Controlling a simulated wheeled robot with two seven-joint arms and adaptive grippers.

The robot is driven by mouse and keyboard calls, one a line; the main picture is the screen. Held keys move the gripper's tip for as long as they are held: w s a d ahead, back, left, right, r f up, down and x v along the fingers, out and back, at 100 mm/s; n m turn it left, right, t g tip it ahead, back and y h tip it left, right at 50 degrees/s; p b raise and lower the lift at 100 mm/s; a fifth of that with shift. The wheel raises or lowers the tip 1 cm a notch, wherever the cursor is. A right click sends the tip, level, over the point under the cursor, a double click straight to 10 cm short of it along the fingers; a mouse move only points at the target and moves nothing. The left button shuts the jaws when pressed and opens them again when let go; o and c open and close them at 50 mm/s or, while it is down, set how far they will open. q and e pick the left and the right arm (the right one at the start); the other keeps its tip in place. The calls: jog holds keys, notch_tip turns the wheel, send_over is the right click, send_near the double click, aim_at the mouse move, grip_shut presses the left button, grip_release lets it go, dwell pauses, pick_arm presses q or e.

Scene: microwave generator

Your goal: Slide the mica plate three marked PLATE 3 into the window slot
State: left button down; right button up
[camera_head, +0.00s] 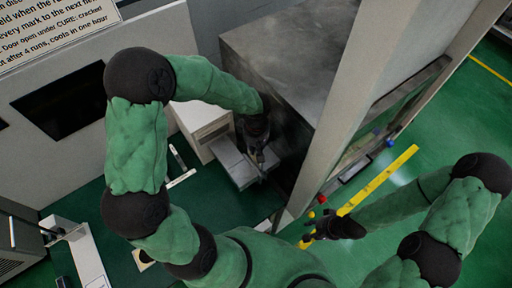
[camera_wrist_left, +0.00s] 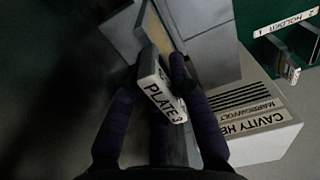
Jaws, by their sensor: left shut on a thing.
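My left gripper (camera_head: 258,152) is low beside the dark side of the large grey cabinet (camera_head: 285,50) in the head view.
A pale box labelled CAVITY HE... (camera_wrist_left: 255,125) stands right of the left gripper. Labelled holders (camera_wrist_left: 295,35) are at the upper right of the wrist view. A yellow floor stripe (camera_head: 385,178) and red and yellow knobs (camera_head: 320,199) are near my right gripper.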

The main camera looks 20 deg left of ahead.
pick_arm(q)
notch_tip(320, 180, down, 8)
jog(key=b, duration=0.7)
jog(key=shift+b, duration=0.4)
dwell(3.5)
jog(key=c, duration=1.1)
grip_release()
jog(key=shift+r, duration=0.15)
notch_tip(320, 180, up, 12)
